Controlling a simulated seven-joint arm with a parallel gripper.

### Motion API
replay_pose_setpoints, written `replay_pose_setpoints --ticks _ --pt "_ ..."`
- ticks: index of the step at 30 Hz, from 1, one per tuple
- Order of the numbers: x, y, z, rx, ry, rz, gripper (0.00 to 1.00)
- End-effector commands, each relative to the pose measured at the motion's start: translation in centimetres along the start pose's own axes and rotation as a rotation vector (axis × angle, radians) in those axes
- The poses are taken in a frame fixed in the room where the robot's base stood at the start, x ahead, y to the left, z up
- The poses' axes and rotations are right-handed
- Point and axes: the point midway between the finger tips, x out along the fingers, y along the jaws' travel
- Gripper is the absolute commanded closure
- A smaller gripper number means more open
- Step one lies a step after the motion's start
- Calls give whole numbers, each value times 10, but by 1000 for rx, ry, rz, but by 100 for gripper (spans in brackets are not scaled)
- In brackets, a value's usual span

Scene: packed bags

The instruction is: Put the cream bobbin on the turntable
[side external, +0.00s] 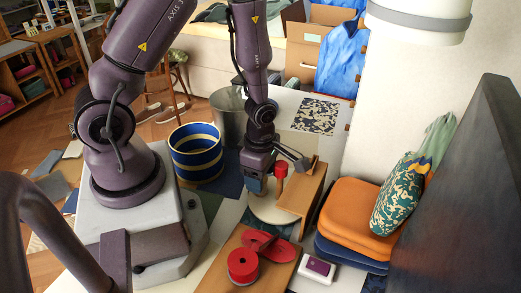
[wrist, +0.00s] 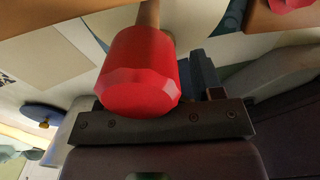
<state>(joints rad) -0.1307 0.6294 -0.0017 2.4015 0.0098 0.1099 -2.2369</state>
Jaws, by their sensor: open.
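My gripper (side external: 257,187) is low over a pale cream disc (side external: 268,210), which may be the turntable, beside a wooden board. The jaws are open. A red faceted knob (side external: 281,170) on a wooden stem stands just right of the gripper; in the wrist view the red knob (wrist: 138,75) is large and close in front of the gripper's dark bar, hiding part of the view. I cannot tell whether it touches. A red spool (side external: 242,264) stands on a wooden board in front. I cannot make out a cream bobbin for certain.
A blue and cream striped tub (side external: 196,152) and a grey bin (side external: 229,117) stand behind left. Orange and blue cushions (side external: 358,218) are stacked on the right, with a patterned bag (side external: 396,195) on top. A white box (side external: 317,268) lies near the front.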

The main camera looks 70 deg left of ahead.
Motion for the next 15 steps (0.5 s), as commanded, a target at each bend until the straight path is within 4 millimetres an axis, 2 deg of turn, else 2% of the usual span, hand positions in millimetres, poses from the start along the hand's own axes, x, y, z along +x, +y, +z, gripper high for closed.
replay_pose_setpoints --ticks 1,6,15 --pt "-11 1 1 0 -4 6 40" --pt "-43 1 1 1 -4 6 40" --pt "-84 0 1 2 -2 3 40"
